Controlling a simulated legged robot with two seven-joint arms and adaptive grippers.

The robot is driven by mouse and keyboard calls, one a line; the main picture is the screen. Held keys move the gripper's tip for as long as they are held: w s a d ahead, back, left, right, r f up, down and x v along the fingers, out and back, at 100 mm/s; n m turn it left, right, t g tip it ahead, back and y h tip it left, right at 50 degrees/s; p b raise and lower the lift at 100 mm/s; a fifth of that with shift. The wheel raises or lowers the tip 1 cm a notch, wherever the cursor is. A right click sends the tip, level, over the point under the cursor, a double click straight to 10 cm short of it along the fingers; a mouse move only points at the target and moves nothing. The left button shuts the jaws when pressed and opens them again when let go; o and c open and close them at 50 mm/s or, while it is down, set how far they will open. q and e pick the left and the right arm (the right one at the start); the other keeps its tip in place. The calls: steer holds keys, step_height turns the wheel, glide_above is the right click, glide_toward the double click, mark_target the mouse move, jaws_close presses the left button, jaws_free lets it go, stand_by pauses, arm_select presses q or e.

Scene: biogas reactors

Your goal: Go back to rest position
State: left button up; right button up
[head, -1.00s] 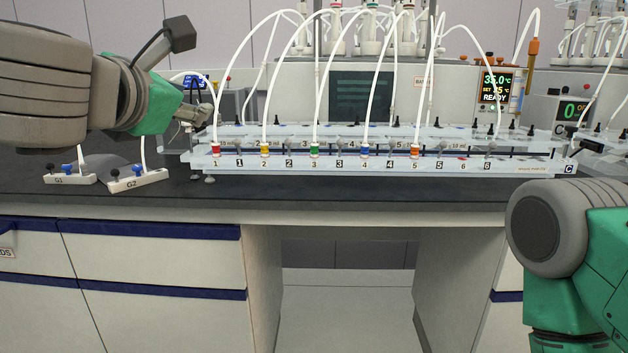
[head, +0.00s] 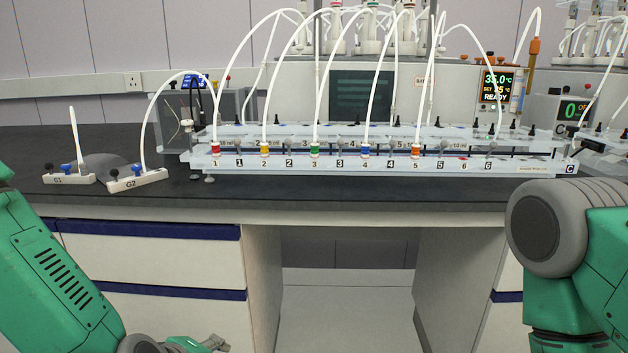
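My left arm comes in low at the left edge and hangs in front of the bench. A small part of my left gripper (head: 214,343) shows at the bottom edge, below the bench top and apart from everything on it. Most of it is cut off, so its fingers cannot be read. My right arm is at the right edge, its grey joint in front of the bench; its gripper is out of view. The long rack (head: 330,166) stands on the bench, with white tubes plugged in at red, yellow, green, blue and orange fittings.
Two small valve blocks, G1 (head: 68,179) and G2 (head: 150,180), sit on the bench at left, with tubes rising. The dark bench top (head: 340,193) is clear along its front. A display (head: 494,90) reads 35.0 °C, READY. Below is an open knee space (head: 345,295) between cabinets.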

arm_select(q)
steer(key=s+a+f+m+g+y, duration=0.1)
steer(key=s+a+f+m+g, duration=0.45)
steer(key=s+f, duration=0.6)
steer(key=s+a+f+m+g+y, duration=0.1)
steer(key=s+a+f+m+g, duration=0.2)
steer(key=s+a+f+m, duration=0.75)
steer(key=s+d+r+n+p, duration=0.1)
steer(key=d+r+p, duration=0.1)
steer(key=r+p, duration=0.4)
steer(key=s+d+r+n+p, duration=0.2)
steer(key=r+p, duration=0.5)
steer(key=r, duration=0.3)
steer(key=shift+d+r+t, duration=0.3)
steer(key=shift+d+t, duration=0.05)
